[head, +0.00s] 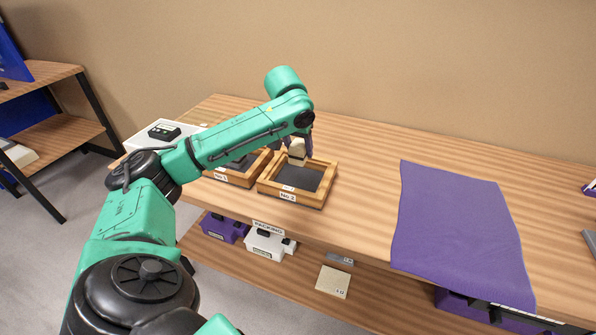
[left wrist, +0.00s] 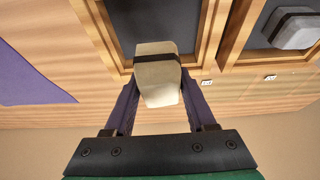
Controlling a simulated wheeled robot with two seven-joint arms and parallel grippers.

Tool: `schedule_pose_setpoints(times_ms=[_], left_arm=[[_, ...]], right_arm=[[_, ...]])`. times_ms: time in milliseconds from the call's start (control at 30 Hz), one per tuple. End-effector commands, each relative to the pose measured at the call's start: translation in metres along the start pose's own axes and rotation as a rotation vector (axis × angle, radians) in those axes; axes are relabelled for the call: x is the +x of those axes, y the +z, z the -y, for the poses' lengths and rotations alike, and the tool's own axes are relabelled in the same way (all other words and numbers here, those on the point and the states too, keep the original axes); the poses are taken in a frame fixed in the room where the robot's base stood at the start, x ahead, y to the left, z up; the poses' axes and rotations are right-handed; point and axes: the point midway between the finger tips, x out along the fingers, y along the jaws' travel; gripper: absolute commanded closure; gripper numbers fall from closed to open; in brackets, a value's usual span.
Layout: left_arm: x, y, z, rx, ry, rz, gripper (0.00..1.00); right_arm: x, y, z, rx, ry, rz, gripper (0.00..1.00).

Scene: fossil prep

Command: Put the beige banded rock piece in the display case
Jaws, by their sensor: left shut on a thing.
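My left gripper (head: 297,146) is shut on the beige banded rock piece (head: 297,152), over the back edge of the wooden-framed case labelled No 2 (head: 329,180). In the left wrist view, the two dark fingers of my left gripper (left wrist: 158,92) flank the beige rock piece (left wrist: 158,77), which has a dark band across it. The dark floor of the No 2 case (left wrist: 120,25) shows past the rock and looks empty. I cannot tell whether the rock touches the rim. My right gripper is not in view.
A second framed case, No 1 (head: 243,181), stands close on the left, partly behind my arm. It holds a grey banded rock (left wrist: 294,28). A purple cloth (head: 455,225) lies to the right, with clear bench between. Bins (head: 267,243) sit on the lower shelf.

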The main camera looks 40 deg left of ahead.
Motion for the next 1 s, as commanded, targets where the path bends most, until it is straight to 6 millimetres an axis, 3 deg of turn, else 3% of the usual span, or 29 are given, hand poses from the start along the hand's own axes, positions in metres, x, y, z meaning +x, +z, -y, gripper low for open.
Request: schedule_pose_setpoints(times_ms=[33, 333, 700, 733, 800, 1000], left_arm=[[0.013, 0.005, 0.001, 0.001, -0.001, 0.000, 1.00], [0.062, 0.025, 0.000, 0.001, 0.000, 0.000, 1.00], [0.070, 0.028, 0.000, 0.000, 0.002, -0.002, 1.00], [0.071, 0.029, 0.000, 0.000, 0.002, 0.000, 0.40], [0.070, 0.029, 0.000, 0.000, 0.002, -0.001, 0.14], [0.070, 0.029, 0.000, 0.001, 0.001, -0.001, 0.14]], right_arm=[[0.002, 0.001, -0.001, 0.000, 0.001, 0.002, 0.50], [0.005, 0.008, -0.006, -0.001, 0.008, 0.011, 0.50], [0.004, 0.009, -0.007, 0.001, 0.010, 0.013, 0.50], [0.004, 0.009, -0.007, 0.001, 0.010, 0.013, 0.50], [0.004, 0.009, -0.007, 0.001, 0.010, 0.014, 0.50], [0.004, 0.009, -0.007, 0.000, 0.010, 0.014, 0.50]])
